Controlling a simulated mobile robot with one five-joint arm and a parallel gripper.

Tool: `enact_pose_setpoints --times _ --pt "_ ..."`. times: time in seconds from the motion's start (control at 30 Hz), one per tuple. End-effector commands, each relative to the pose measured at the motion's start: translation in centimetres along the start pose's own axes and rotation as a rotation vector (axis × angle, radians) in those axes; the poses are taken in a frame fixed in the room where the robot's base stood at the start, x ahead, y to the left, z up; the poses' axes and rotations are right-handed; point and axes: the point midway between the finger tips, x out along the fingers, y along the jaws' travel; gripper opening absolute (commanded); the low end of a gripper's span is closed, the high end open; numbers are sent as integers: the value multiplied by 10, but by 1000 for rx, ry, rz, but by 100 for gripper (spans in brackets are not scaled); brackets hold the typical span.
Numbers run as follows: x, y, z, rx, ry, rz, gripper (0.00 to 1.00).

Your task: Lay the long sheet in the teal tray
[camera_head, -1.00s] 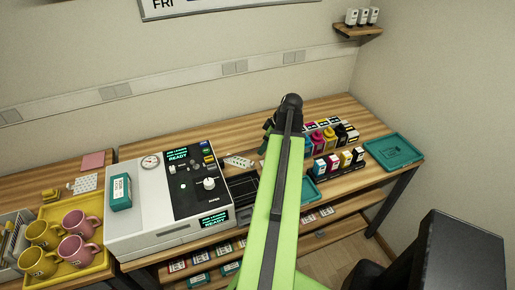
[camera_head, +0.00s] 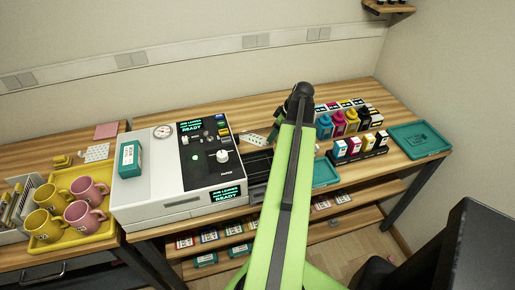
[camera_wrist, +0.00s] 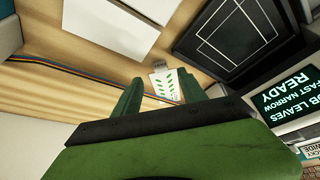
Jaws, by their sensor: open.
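One teal tray (camera_head: 421,139) lies flat at the right end of the bench in the head view. Another teal tray (camera_head: 325,173) is partly hidden behind my arm. In the wrist view my gripper (camera_wrist: 160,92) is open, its two green fingers apart with nothing held. A white sheet with green leaf prints (camera_wrist: 168,84) lies on the wood beyond the fingertips; it also shows in the head view (camera_head: 252,140). Blank white sheets, one broad (camera_wrist: 112,22), lie at the wrist view's top. I cannot tell which is the long sheet. My gripper is hidden in the head view.
The white press (camera_head: 165,185) stands left of my arm, its displays reading READY. A black gridded plate (camera_wrist: 235,35) lies near the sheets. Ink bottles (camera_head: 338,123) and cartridges (camera_head: 360,148) stand between my arm and the right tray. A yellow tray (camera_head: 72,235) holds mugs.

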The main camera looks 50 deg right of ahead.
Motion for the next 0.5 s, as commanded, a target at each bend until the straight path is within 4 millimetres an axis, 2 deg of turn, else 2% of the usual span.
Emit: enact_pose_setpoints --times 0.17,0.5 --pt "4 0 0 0 0 0 49" --pt "55 -2 1 -1 0 -1 49"
